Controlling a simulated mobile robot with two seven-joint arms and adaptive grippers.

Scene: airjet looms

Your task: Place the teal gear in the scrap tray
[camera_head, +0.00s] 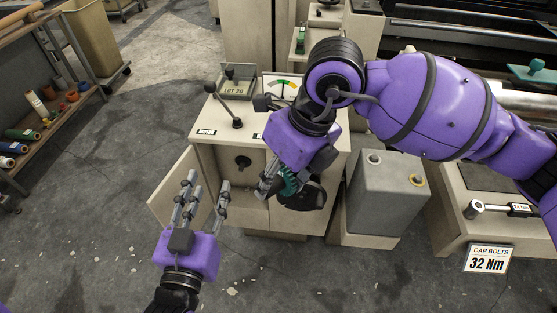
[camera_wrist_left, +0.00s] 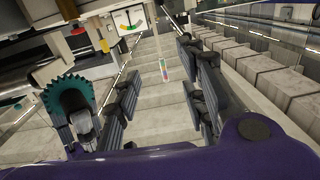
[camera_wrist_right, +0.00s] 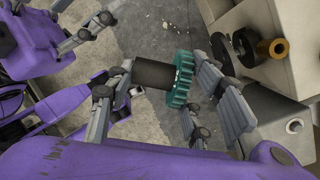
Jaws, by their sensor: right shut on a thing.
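The teal gear (camera_head: 291,181) is in my right gripper (camera_head: 283,186), in front of the beige cabinet. In the right wrist view the gear (camera_wrist_right: 181,80) with its dark hub lies between the fingers, which are shut on it. The gear (camera_wrist_left: 67,92) also shows at the left of the left wrist view. My left gripper (camera_head: 207,184) is open and empty, its fingers pointing up in front of the open cabinet door. No tray in view can be surely told as the scrap tray; a clear holder (camera_head: 238,78) marked LOT 20 stands on the cabinet top.
The beige cabinet (camera_head: 208,130) has a lever, a gauge and an open door (camera_head: 173,190). A grey box (camera_head: 388,205) stands to its right. A shelf (camera_head: 62,118) with spools is at the left. A 32 Nm sign (camera_head: 487,259) is at lower right. The floor at lower left is clear.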

